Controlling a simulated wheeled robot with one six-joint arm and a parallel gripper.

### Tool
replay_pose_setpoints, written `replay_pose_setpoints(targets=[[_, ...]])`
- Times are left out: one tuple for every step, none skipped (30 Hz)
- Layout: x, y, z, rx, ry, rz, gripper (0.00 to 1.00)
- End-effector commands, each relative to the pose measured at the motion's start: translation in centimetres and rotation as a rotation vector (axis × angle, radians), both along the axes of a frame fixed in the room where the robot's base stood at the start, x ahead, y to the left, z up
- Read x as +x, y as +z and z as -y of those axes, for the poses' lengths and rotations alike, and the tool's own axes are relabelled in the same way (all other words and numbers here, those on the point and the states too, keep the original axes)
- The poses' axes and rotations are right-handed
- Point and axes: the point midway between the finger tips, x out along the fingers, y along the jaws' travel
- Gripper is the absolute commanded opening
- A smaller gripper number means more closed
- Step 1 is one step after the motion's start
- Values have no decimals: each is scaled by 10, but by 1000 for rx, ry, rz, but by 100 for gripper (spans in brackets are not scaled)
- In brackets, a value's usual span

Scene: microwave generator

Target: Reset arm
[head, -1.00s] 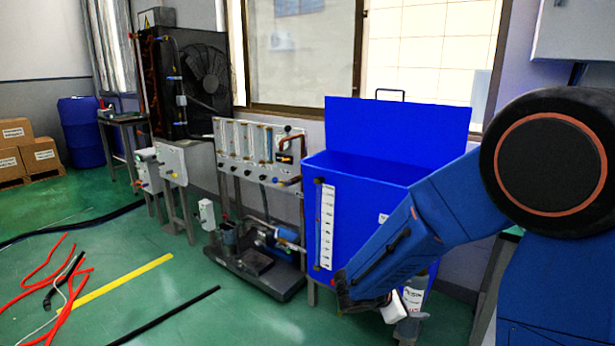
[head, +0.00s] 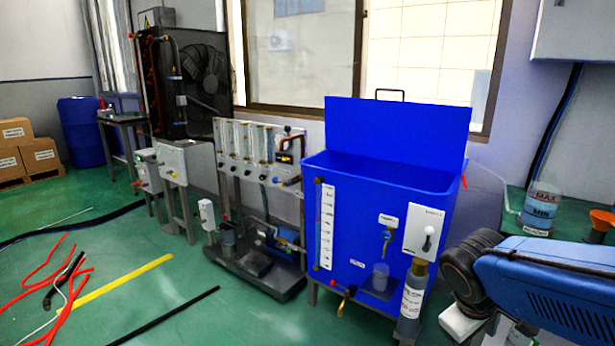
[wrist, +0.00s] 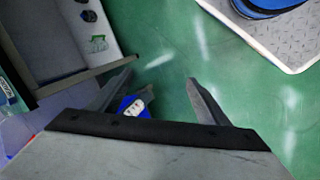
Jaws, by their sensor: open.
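My gripper (wrist: 162,82) shows in the wrist view with its two dark fingers spread apart and nothing between them. Below and beyond the fingers is green floor, with a small blue and white item behind the left finger. In the head view my blue arm reaches in at the lower right, and the gripper itself cannot be made out there.
A blue tank (head: 380,230) with a white gauge strip stands right of centre, a grey cylinder (head: 412,300) at its right front. A bottle marked MAX and MIN (head: 541,208) stands on a green bench. Red hoses (head: 40,280) lie on the floor at left.

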Motion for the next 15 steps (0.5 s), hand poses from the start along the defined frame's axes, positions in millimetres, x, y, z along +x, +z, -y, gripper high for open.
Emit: replay_pose_setpoints(targets=[[-9, 5, -2, 43, -38, 31, 70], [-13, 7, -4, 70, -62, 47, 70], [-19, 10, -8, 106, -92, 69, 70], [-23, 12, -10, 134, -112, 86, 70], [-28, 14, -13, 160, -134, 103, 70], [-33, 17, -17, 197, -162, 125, 70], [-37, 20, -20, 224, -182, 142, 70], [-40, 22, -23, 251, -202, 158, 70], [-45, 25, -26, 284, -226, 178, 70], [-48, 27, -29, 307, -242, 192, 70], [-51, 29, -32, 329, -256, 206, 70], [-54, 31, -35, 354, -273, 223, 70], [-56, 33, -37, 372, -285, 233, 70], [-58, 34, -39, 387, -295, 242, 70], [-60, 36, -41, 405, -306, 252, 70]])
